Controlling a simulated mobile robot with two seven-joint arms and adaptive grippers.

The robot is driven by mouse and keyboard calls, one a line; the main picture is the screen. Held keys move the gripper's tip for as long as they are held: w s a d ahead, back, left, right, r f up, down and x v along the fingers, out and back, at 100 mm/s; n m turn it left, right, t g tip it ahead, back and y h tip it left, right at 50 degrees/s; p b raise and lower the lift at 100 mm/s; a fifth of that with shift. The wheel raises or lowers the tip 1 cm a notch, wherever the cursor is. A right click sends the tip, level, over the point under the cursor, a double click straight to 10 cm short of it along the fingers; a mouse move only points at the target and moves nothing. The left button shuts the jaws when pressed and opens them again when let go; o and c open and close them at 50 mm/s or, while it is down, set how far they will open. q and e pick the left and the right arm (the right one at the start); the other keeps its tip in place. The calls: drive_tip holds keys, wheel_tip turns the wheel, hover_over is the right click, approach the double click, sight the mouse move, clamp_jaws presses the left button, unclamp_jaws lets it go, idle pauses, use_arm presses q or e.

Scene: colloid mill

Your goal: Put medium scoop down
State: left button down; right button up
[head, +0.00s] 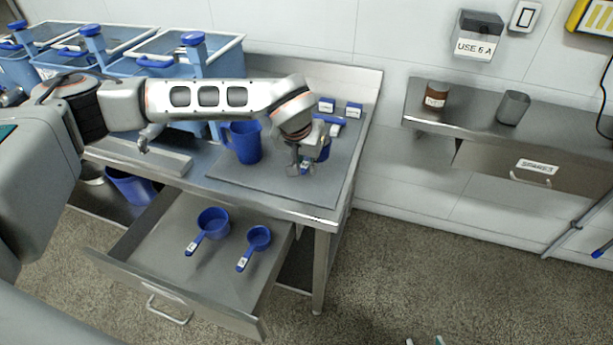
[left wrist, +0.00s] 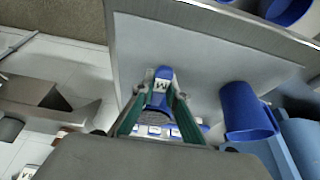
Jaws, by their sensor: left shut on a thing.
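My left gripper (head: 306,170) is over the right part of the grey mat (head: 285,187) on the steel table. It is shut on the medium scoop (head: 325,151). In the left wrist view the scoop's blue handle, with a white M label (left wrist: 160,86), is between the green-lined fingers; the bowl is largely hidden. I cannot tell whether the scoop touches the mat. Two other blue scoops, a larger one (head: 213,221) and a smaller one (head: 259,236), lie in the open drawer (head: 190,268). My right gripper (head: 423,341) shows only its fingertips, apart, at the bottom edge.
A blue jug (head: 246,141) stands on the mat left of my left gripper. Small labelled blue items (head: 354,109) are at the table's back. Blue bins (head: 222,62) stand behind my arm. A wall shelf (head: 470,124) is at right. The mat's front right is clear.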

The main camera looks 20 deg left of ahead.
use_arm(q)
drive_tip(key=shift+f, duration=2.3)
drive_tip(key=c, duration=2)
unclamp_jaws()
drive_tip(key=shift+c, duration=0.2)
drive_tip(key=shift+r, duration=0.35)
drive_tip(key=v, duration=1.1)
drive_tip(key=shift+s+r, duration=0.15)
drive_tip(key=shift+s, duration=0.1)
